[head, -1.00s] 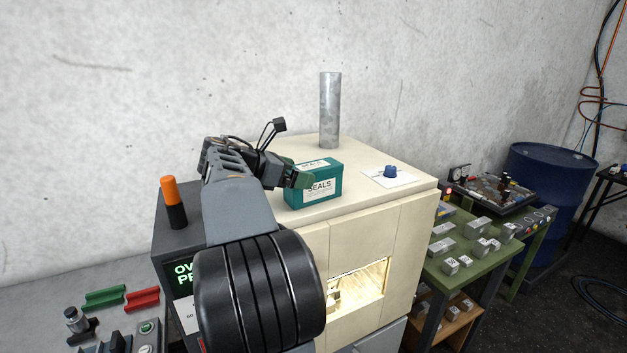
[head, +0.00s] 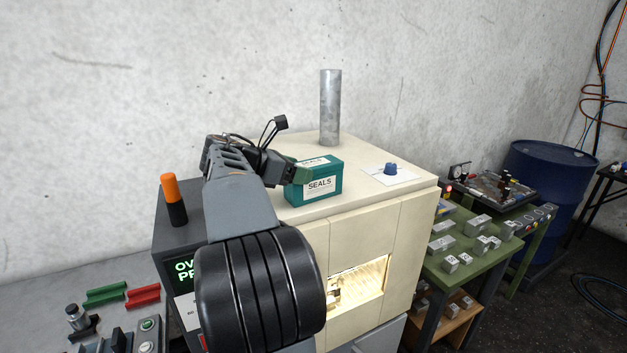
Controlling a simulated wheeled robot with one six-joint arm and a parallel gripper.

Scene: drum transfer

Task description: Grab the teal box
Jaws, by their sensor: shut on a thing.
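The teal box (head: 315,185), with a white label reading "SEALS", stands upright on the cream top of the oven cabinet, near its front left edge. My gripper (head: 293,173) is at the box's left end and is shut on it. Its dark green finger covers part of the box's upper left side. The far finger is hidden behind the box and my arm. I cannot tell whether the box's base is clear of the cabinet top.
A grey metal pipe (head: 330,108) rises behind the box. A blue knob (head: 391,169) sits on a white sheet to the right. An orange-topped cylinder (head: 172,200) stands at left. The lit oven opening (head: 357,283) is below. A green table (head: 465,255) holds several metal blocks.

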